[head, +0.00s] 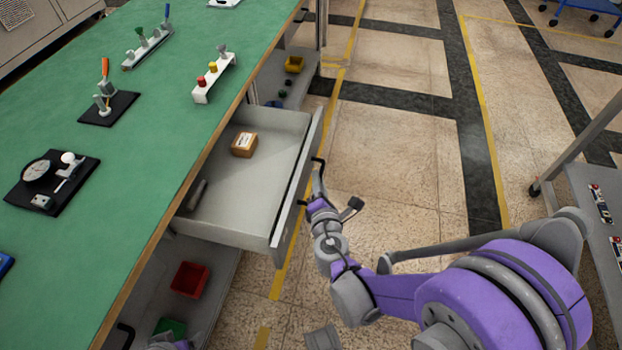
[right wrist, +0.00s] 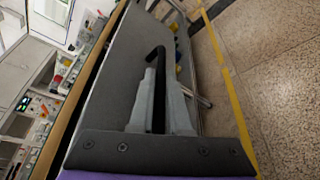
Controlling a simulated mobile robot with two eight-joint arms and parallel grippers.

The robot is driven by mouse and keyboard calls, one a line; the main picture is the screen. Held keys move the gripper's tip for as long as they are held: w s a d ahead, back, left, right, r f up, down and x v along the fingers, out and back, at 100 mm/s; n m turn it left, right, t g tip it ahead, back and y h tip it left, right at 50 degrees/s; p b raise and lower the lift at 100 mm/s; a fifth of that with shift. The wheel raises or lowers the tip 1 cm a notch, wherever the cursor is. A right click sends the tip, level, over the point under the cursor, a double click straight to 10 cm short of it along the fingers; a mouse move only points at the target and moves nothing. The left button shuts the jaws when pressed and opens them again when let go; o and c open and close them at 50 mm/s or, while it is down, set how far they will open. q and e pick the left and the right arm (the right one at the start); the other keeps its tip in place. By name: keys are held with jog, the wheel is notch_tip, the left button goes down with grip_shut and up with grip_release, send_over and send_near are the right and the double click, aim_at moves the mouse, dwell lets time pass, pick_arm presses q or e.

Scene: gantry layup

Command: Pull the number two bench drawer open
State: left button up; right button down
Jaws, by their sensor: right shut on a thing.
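The grey bench drawer (head: 245,189) stands pulled out from under the green-topped bench (head: 145,140). Inside it are a small brown box (head: 244,144) and a dark cylindrical item at the near left. Its front panel carries a black bar handle (head: 318,168). My right gripper (head: 314,196) is at that handle, and in the right wrist view its two fingers (right wrist: 161,105) are shut on the black handle (right wrist: 157,70). A drawer number is not readable. At the bottom edge of the head view a small purple and grey part shows, but no left gripper fingers can be made out.
A shelf under the bench holds a red bin (head: 189,279) and a green bin (head: 170,327). A yellow bin (head: 294,64) stands on a farther shelf. A grey cart (head: 600,225) stands at the right.

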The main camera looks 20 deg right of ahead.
jog(key=c, duration=0.9)
grip_release()
jog(key=p+v, duration=0.1)
jog(key=v, duration=1)
jog(key=shift+d+p, duration=0.1)
jog(key=shift+p, duration=0.3)
jog(key=shift+w, duration=0.1)
